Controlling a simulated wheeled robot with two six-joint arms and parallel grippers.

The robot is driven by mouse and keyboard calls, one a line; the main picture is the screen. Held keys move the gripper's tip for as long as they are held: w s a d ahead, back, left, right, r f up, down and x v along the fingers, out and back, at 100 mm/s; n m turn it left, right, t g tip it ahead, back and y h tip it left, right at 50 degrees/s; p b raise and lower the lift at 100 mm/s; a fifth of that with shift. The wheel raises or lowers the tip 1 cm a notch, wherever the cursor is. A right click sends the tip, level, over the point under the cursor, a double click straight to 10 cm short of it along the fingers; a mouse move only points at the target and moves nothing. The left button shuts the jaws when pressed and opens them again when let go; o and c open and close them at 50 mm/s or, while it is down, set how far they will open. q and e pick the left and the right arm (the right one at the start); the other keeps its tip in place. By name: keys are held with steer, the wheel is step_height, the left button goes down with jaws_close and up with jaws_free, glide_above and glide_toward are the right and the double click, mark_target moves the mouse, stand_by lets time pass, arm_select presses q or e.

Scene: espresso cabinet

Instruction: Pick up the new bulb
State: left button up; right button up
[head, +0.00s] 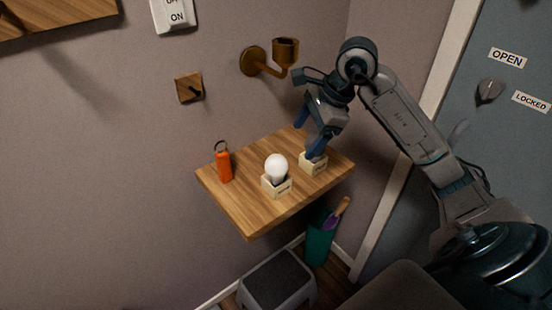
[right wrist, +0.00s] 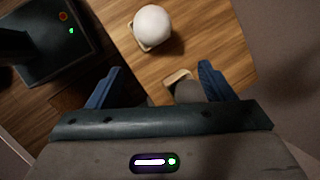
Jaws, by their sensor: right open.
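A white bulb (head: 277,166) stands upright in a small cream holder (head: 276,187) on the wooden shelf (head: 244,213); the bulb also shows at the top of the right wrist view (right wrist: 152,24). A second cream holder (head: 315,168) is to its right, under my right gripper (head: 318,143). The right gripper is open, its blue fingers pointing down at this second holder. In the right wrist view a greyish rounded shape (right wrist: 188,91) lies between the fingers beside that holder, partly hidden; I cannot tell what it is. The holders' lettering is too small to read. My left gripper is not in view.
An orange torch-like object (head: 224,166) stands at the shelf's left. A brass wall fixture (head: 285,50), a wooden hook (head: 189,88) and an ON/OFF switch (head: 173,15) are on the wall above. Below are a grey stool (head: 277,280) and a teal container (head: 320,240). A door is at right.

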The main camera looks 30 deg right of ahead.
mark_target(283, 159)
steer(key=shift+m, duration=0.4)
steer(key=a+f, duration=0.1)
steer(key=a+f+p, duration=0.1)
steer(key=a+f, duration=0.2)
steer(key=shift+w+a+f+p, duration=0.2)
steer(key=shift+w+f+p, duration=0.15)
steer(key=shift+w, duration=0.05)
steer(key=shift+w+a+f+p, duration=0.1)
steer(key=shift+w+f+p, duration=0.1)
steer(key=shift+f+p, duration=0.2)
steer(key=p+x, duration=0.1)
steer(key=x, duration=0.2)
steer(key=shift+w, duration=0.25)
steer(key=shift+w+a+f, duration=0.1)
steer(key=shift+f, duration=0.45)
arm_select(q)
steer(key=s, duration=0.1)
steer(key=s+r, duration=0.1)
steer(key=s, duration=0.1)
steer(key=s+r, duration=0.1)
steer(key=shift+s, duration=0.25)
arm_select(e)
steer(key=c, duration=1.1)
steer(key=shift+o, duration=0.2)
steer(key=shift+r, duration=0.1)
